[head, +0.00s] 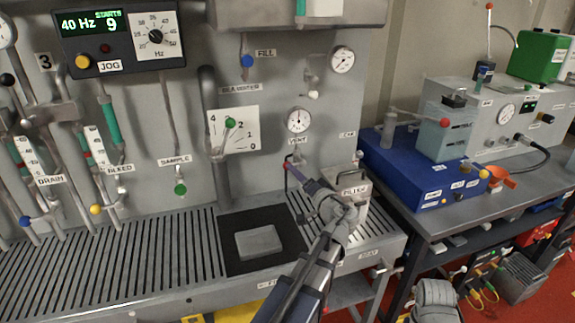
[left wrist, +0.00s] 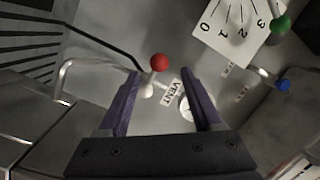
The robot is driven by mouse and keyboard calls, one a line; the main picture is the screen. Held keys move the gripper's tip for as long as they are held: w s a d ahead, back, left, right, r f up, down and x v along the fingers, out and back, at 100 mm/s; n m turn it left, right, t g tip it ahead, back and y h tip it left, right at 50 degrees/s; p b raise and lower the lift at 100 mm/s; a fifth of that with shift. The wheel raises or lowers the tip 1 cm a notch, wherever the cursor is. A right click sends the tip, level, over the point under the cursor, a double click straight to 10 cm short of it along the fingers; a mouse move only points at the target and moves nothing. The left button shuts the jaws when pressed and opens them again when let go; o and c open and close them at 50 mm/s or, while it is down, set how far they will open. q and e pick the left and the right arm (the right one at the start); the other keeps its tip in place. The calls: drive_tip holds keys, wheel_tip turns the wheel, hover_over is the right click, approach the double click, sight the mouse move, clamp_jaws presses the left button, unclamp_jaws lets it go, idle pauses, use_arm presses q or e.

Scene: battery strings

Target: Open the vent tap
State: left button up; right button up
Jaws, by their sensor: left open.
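The vent tap shows in the left wrist view as a red ball knob (left wrist: 159,62) beside a pale tap body (left wrist: 147,89), next to the VENT label (left wrist: 170,93). My left gripper (left wrist: 162,76) is open, with its two purple fingers spread. The red knob appears between and just past the fingertips; I cannot tell whether either finger touches it. In the head view my left gripper (head: 292,171) reaches up to the panel below the VENT label (head: 298,140), with a small red spot (head: 286,164) at its tips. My fingers hide most of the tap there.
A round gauge (head: 298,120) sits above the VENT label. A metal filter box (head: 354,190) stands close to the right of my left gripper. A scale plate with a green knob (head: 231,124) is up to the left. The slatted bench (head: 150,255) is mostly clear.

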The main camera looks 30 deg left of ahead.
sight(294, 165)
use_arm(q)
drive_tip(key=x, duration=0.6)
drive_tip(key=shift+w+a, duration=0.15)
drive_tip(key=shift+a, duration=0.15)
clamp_jaws()
drive_tip(key=shift+f, duration=0.1)
